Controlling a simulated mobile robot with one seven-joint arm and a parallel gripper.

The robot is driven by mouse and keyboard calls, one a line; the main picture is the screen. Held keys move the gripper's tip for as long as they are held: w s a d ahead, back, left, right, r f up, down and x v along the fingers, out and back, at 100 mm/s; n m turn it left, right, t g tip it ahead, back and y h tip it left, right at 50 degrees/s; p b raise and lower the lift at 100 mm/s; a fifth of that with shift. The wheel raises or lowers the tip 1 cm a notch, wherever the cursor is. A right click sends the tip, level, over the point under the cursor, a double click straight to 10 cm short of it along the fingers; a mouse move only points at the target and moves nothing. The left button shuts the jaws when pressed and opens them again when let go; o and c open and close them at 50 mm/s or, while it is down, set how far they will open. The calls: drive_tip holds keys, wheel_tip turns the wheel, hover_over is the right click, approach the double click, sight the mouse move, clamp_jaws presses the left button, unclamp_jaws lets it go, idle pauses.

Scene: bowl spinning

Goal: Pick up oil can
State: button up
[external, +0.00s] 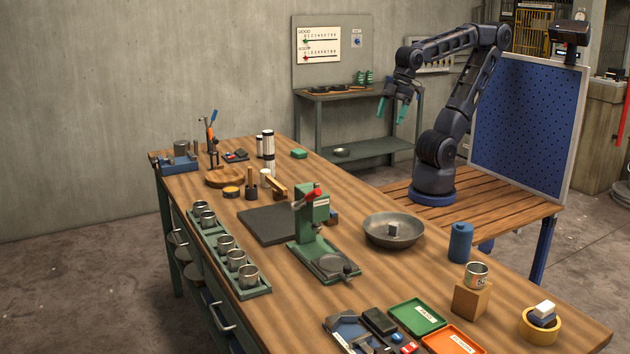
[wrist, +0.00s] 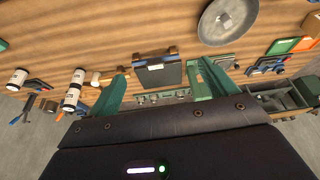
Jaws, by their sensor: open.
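No object is clearly recognizable as the oil can. A dark blue cylinder with a narrower top (external: 460,243) stands upright on the right part of the workbench. White cylinders with dark bands (external: 268,151) stand at the far end, and they also show at the left of the wrist view (wrist: 72,92). I cannot tell whether any of these is the oil can. My gripper (external: 391,113) is raised beyond the bench's far side, clear of these objects. Its green fingers are spread and empty in the wrist view (wrist: 163,68).
A metal bowl (external: 378,235) sits mid-bench beside a green press (external: 311,220). Metal cups fill a green rack (external: 206,237) along the left edge. A can stands on a wooden block (external: 469,302). Green (external: 415,309) and orange (external: 452,340) trays lie in front.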

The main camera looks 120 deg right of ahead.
drive_tip(key=w+a+f+n+g, duration=0.1)
drive_tip(key=w+a+n, duration=0.1)
drive_tip(key=w+a, duration=0.55)
drive_tip(key=n+g, duration=0.3)
drive_tip(key=n, duration=0.4)
approach(462, 233)
drive_tip(key=shift+s+d+f, duration=0.2)
drive_tip(key=shift+s+d, duration=0.95)
drive_tip(key=shift+d, duration=0.05)
drive_tip(key=shift+s+a+f, duration=0.15)
drive_tip(key=shift+a+f, duration=0.1)
drive_tip(key=shift+a, duration=0.05)
drive_tip(key=shift+f, duration=0.4)
wheel_tip(462, 233, down, 10)
drive_tip(key=shift+r, duration=0.1)
